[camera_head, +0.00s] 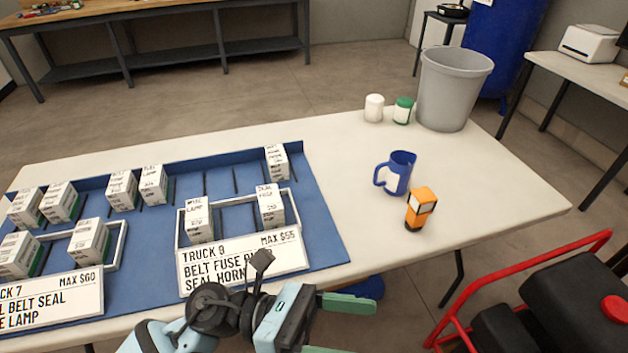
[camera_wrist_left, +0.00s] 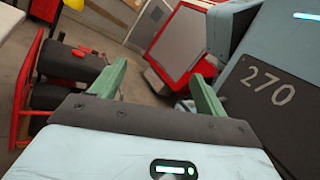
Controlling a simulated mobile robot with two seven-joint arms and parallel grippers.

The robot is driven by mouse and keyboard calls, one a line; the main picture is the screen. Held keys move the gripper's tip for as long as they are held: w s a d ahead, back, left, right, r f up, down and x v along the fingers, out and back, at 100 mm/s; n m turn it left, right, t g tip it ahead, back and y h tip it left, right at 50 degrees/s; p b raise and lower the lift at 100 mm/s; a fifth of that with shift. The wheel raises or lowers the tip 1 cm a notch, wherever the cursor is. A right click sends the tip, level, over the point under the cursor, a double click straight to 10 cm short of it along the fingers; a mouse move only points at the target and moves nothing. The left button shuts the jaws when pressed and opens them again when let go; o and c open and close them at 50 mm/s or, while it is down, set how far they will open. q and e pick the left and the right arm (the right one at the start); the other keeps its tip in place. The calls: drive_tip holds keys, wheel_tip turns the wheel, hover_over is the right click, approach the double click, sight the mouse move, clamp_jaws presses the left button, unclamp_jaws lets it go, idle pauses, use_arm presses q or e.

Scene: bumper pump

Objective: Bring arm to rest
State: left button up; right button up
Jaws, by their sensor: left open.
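My left gripper (camera_head: 362,328) is at the bottom of the head view, in front of the table's near edge. Its two green fingers point right and are spread apart with nothing between them. In the left wrist view the open fingers (camera_wrist_left: 158,72) also show an empty gap, with a red-framed panel (camera_wrist_left: 180,40) and floor beyond. My right gripper is not in view.
The white table (camera_head: 480,190) holds a blue mat (camera_head: 322,215) with boxes in trays (camera_head: 300,248), a blue mug (camera_head: 397,172), an orange-black item (camera_head: 420,208), two small jars and a grey bin (camera_head: 452,90). A red-framed machine (camera_head: 560,300) stands at right.

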use_arm(q)
drive_tip(key=w+a+f+n+t+y+p, duration=0.1)
drive_tip(key=w+a+f+n+t+y, duration=0.2)
drive_tip(key=n+t, duration=0.65)
drive_tip(key=w+a+f+n+t+y, duration=0.2)
drive_tip(key=a+f+n+t+y, duration=0.25)
drive_tip(key=n, duration=0.95)
drive_tip(key=w+a+f+n+t+y+p, duration=0.1)
drive_tip(key=w+a+f+n+t+y, duration=0.15)
drive_tip(key=a+n+t, duration=0.65)
drive_tip(key=s+a+f+n+g+y, duration=0.4)
drive_tip(key=s+f+n, duration=0.4)
drive_tip(key=s+f, duration=0.1)
drive_tip(key=s+a+f+n+g+y+p, duration=0.1)
drive_tip(key=s+a+f+n+g+y, duration=0.2)
drive_tip(key=s+f+n, duration=0.6)
wheel_tip(320, 180, down, 2)
drive_tip(key=s+a+g, duration=0.1)
drive_tip(key=g, duration=0.1)
drive_tip(key=shift+f+g+y, duration=0.25)
drive_tip(key=shift+g+y, duration=0.05)
drive_tip(key=shift+y, duration=0.1)
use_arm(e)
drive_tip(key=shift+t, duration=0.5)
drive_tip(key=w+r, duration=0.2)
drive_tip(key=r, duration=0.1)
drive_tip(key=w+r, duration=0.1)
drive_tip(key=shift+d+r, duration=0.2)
use_arm(q)
drive_tip(key=shift+n, duration=0.25)
